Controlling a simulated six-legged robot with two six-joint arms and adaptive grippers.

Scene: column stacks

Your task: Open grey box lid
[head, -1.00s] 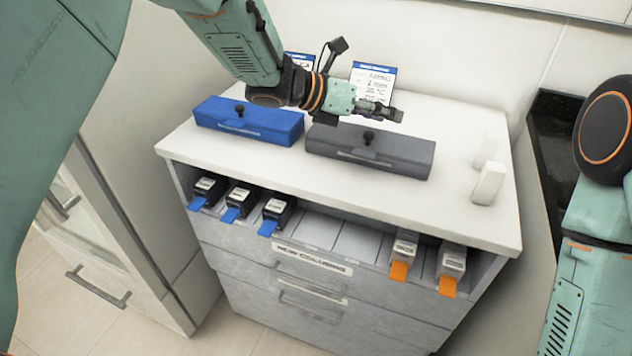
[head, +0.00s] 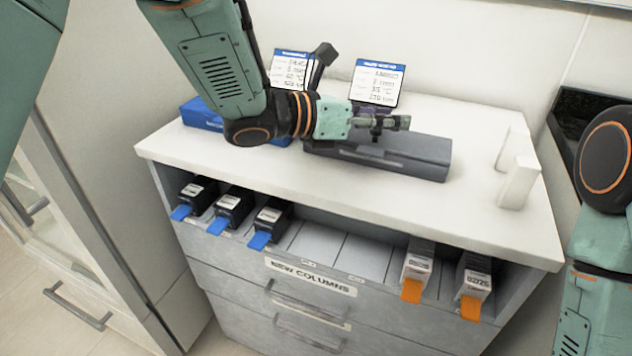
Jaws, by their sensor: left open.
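The grey box (head: 420,160) lies on the white cabinet top, right of the blue box. Its lid is shut. My left gripper (head: 400,123) comes in from the upper left and is over the box's back left part, fingers pointing right. The gripper is open. It hides the lid's black knob or most of it, and I cannot tell whether the fingers touch it. My right arm shows at the right edge, but its gripper is out of view.
The blue box (head: 200,113) is partly behind my left arm. Two label cards (head: 378,81) stand at the back. White blocks (head: 518,181) stand at the right of the top (head: 455,215). Below, a shelf holds black cartridges (head: 236,207) with blue tabs and white ones (head: 417,268) with orange tabs.

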